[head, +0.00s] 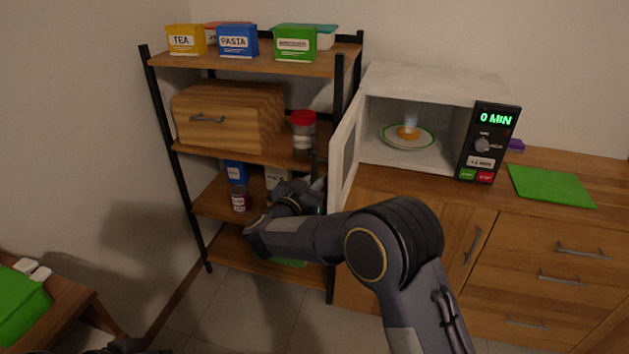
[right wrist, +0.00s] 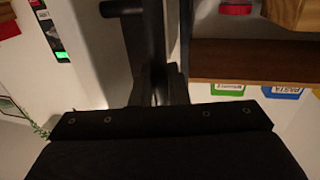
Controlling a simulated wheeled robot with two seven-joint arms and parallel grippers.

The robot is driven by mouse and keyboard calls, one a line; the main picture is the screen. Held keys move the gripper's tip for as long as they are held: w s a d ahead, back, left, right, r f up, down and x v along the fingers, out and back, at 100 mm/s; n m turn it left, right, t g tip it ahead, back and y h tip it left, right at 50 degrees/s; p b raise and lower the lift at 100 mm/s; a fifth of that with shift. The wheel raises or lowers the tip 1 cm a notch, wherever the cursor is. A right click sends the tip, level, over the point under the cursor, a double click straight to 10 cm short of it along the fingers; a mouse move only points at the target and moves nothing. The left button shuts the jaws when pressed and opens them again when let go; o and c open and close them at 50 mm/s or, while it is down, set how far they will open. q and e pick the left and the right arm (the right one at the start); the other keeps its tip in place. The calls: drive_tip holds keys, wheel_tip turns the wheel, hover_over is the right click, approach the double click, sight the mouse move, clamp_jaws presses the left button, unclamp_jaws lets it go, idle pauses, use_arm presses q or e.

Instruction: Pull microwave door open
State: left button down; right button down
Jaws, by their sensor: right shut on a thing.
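The white microwave (head: 430,82) stands on the wooden counter, and its inside shows lit. Its door (head: 346,150) is swung wide open to the left, towards the shelf rack. A plate with food (head: 408,134) sits inside. My right gripper (head: 312,186) is at the outer side of the door and partly hidden by its own wrist. It is shut on the dark door handle (head: 314,162). In the right wrist view the handle (right wrist: 151,40) runs up from between the fingers. A dark piece at the bottom left edge of the head view looks like my left gripper (head: 125,344), mostly cut off.
A shelf rack (head: 343,65) stands close to the left of the open door, with boxes, a red-lidded jar (head: 303,130) and cans. A green mat (head: 550,186) lies on the counter right of the microwave. A small table (head: 70,302) is at lower left.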

drive_tip(key=c, duration=1.8)
unclamp_jaws()
drive_tip(key=shift+d+r, duration=0.15)
drive_tip(key=shift+o, duration=0.2)
drive_tip(key=shift+w, duration=0.1)
drive_tip(key=v, duration=0.7)
drive_tip(key=shift+s+b, duration=0.35)
drive_tip(key=shift+a, duration=0.2)
